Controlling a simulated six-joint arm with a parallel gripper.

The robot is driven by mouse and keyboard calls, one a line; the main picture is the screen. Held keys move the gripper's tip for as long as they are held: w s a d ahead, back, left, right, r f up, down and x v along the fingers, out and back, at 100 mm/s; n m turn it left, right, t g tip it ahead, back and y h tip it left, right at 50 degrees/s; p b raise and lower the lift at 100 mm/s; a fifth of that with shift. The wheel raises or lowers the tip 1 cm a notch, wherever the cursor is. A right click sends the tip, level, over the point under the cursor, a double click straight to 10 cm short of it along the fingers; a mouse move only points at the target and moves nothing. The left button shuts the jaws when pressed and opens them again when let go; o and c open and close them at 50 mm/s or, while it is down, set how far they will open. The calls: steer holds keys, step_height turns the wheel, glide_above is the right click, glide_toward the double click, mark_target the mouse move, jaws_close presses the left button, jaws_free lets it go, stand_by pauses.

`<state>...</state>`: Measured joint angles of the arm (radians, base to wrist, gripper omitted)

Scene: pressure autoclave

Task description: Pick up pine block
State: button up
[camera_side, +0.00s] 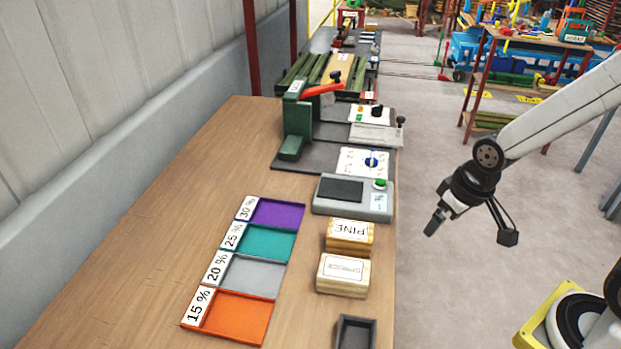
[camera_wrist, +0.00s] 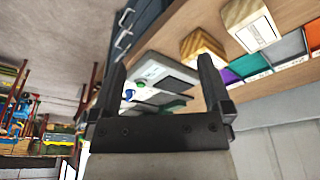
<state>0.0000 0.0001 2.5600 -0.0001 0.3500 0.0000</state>
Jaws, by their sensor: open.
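The pine block (camera_side: 349,234) is a small light-wood block with a white label reading PINE. It lies on the workbench near its right edge in the side view. In the wrist view it appears to be the wooden block (camera_wrist: 197,46) beside the grey device, at the upper middle. My gripper (camera_side: 470,233) hangs off the bench to the right of the block in the side view, open and empty. In the wrist view its two dark fingers (camera_wrist: 161,65) stand wide apart, with nothing between them but the background.
A second labelled wooden block (camera_side: 343,276) lies just in front of the pine block. A grey device with a green button (camera_side: 353,196) stands just behind it. Coloured trays marked 15 to 30 % (camera_side: 232,317) are to the left. A dark tray (camera_side: 356,333) is at the front.

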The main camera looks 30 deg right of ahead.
mark_target(350, 238)
steer(key=w+f+n+t+y, duration=0.1)
steer(key=w+f+n+t, duration=0.1)
steer(key=w+f, duration=0.1)
steer(key=w+d+f+n+t+y, duration=0.1)
steer(key=w+f+n+t, duration=0.1)
steer(key=w+f, duration=0.1)
steer(key=w+f+n+t+y, duration=0.1)
steer(key=w+f+n, duration=0.1)
steer(key=w, duration=0.3)
steer(key=shift+d+f+n+t, duration=0.25)
steer(key=shift+f+n+t, duration=0.05)
steer(key=shift+f+t, duration=0.1)
steer(key=a+f+n+y, duration=0.1)
steer(key=y, duration=0.1)
steer(key=a+f+y, duration=0.1)
steer(key=y, duration=0.1)
steer(key=shift+s+a+f+n+t, duration=0.1)
steer(key=shift+s+a+n+t, duration=0.3)
steer(key=shift+s+a+f+n+y, duration=0.15)
steer(key=shift+s+a+y, duration=0.2)
steer(key=shift+y, duration=0.3)
steer(key=shift+s+a+n+y, duration=0.2)
steer(key=shift+a+y, duration=0.1)
steer(key=shift+y, duration=0.35)
steer(key=shift+x, duration=1.3)
steer(key=shift+w, duration=0.1)
